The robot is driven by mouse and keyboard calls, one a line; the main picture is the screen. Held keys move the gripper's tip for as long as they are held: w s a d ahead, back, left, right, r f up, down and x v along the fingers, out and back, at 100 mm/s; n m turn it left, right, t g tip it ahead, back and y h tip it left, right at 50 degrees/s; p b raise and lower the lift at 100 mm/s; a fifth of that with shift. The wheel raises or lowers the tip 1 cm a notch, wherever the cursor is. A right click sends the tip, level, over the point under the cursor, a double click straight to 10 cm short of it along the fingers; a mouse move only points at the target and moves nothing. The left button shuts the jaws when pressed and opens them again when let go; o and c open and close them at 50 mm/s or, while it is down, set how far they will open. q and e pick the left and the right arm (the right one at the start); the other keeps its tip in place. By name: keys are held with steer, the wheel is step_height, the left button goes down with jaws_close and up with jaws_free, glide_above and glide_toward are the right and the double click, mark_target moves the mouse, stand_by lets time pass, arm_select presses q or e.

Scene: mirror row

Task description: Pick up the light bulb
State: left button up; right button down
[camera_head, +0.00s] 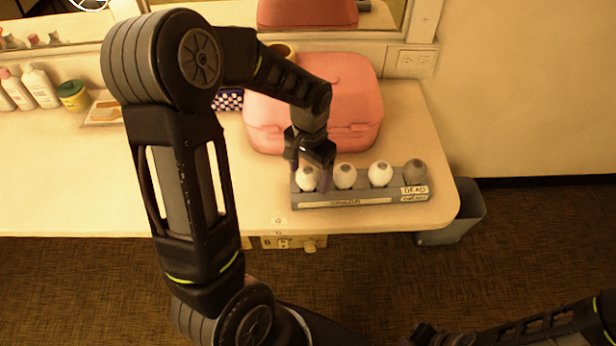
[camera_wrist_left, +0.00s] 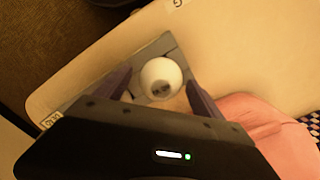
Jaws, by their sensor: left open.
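A grey rack (camera_head: 330,203) sits at the front right of the counter with several round bulbs in a row. The leftmost white light bulb (camera_head: 307,184) is under my left gripper (camera_head: 312,170), partly covered by it. In the left wrist view this white bulb (camera_wrist_left: 160,76) shows between the two purple fingers of my left gripper (camera_wrist_left: 157,92), with gaps on both sides. The gripper is open. Two more white bulbs (camera_head: 345,176) (camera_head: 380,174) stand to the right, then a dark grey bulb (camera_head: 415,172) behind a "DEAD" label. My right gripper (camera_head: 437,337) is low at the bottom edge, its fingers unclear.
A pink case (camera_head: 355,100) stands close behind the rack. White bottles (camera_head: 40,86), a yellow-green jar (camera_head: 73,95) and a small tray (camera_head: 103,112) are at the back left. A grey bin (camera_head: 455,225) stands beyond the counter's right end. The left counter front is clear.

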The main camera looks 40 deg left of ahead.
arm_select(q)
steer(key=shift+c, duration=0.6)
steer(key=c, duration=1.1)
step_height(320, 180, up, 10)
steer(key=shift+r+b, duration=0.1)
steer(key=shift+b, duration=0.35)
stand_by(0.3)
